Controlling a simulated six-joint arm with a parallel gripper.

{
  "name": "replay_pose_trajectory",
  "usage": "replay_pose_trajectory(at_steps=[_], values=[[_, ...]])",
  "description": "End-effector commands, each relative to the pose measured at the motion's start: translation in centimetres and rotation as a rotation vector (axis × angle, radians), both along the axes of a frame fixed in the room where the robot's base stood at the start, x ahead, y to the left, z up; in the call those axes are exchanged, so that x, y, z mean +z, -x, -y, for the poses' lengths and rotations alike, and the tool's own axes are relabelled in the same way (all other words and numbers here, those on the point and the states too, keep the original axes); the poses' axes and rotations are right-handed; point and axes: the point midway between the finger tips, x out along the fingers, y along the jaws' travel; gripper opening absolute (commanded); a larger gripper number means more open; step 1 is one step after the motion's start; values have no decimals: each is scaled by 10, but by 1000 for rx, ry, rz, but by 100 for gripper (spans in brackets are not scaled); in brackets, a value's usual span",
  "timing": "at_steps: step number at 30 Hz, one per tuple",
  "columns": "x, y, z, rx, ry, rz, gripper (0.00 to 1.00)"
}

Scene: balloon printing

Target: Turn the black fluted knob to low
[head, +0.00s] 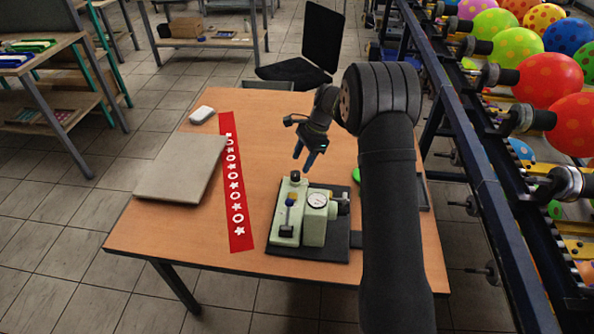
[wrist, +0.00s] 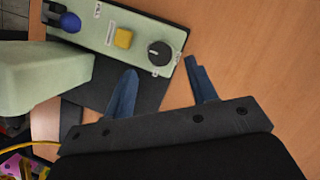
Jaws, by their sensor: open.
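The black fluted knob (wrist: 159,53) sits at the end of the pale green control panel (wrist: 95,22) in the wrist view. A white pointer mark shows on its top, but the label lettering is too small to read. In the head view the knob (head: 295,175) is at the far end of the device. My gripper (wrist: 162,78) is open and empty, its two blue fingers apart with the knob just beyond and between their tips. In the head view my gripper (head: 304,152) hangs above the knob, apart from it.
A red star-patterned strip (head: 240,238), a grey laptop-like slab (head: 180,168) and a white mouse-like object (head: 202,114) lie left.

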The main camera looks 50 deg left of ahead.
Motion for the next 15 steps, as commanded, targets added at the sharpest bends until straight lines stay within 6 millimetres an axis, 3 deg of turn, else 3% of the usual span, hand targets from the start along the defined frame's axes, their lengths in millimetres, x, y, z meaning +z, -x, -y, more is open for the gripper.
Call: replay_pose_trajectory(at_steps=[6, 15], values=[[-34, 14, -3, 1, 2, -1, 52], [-47, 19, -4, 0, 0, 0, 52]])
